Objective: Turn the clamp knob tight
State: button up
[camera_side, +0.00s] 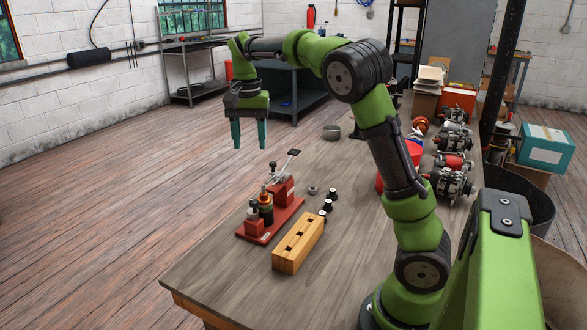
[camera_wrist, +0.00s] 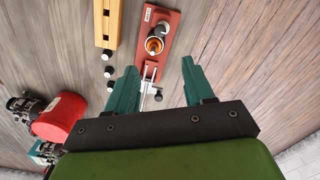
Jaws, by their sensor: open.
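The red clamp fixture (camera_side: 288,216) stands on the wooden bench, with a copper-and-black part (camera_side: 265,199) upright in its middle. A lever with a pale handle (camera_side: 293,152) rises from its back block. A dark round knob-like piece (camera_side: 253,212) sits at its front end; I cannot tell for sure which piece is the clamp knob. My gripper (camera_side: 250,147) is open and empty, teal fingers pointing down, well above and behind the fixture. In the wrist view the fixture (camera_wrist: 172,22) lies ahead of my gripper (camera_wrist: 160,72), with the lever end showing between the fingers.
A red bin (camera_side: 413,151) and several alternators (camera_side: 452,182) stand farther right. The bench's near-left area is clear.

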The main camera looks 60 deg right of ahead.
aim_at(254, 201)
notch_tip(254, 201, down, 16)
jog(key=shift+f, duration=0.15)
dwell(0.3)
grip_shut()
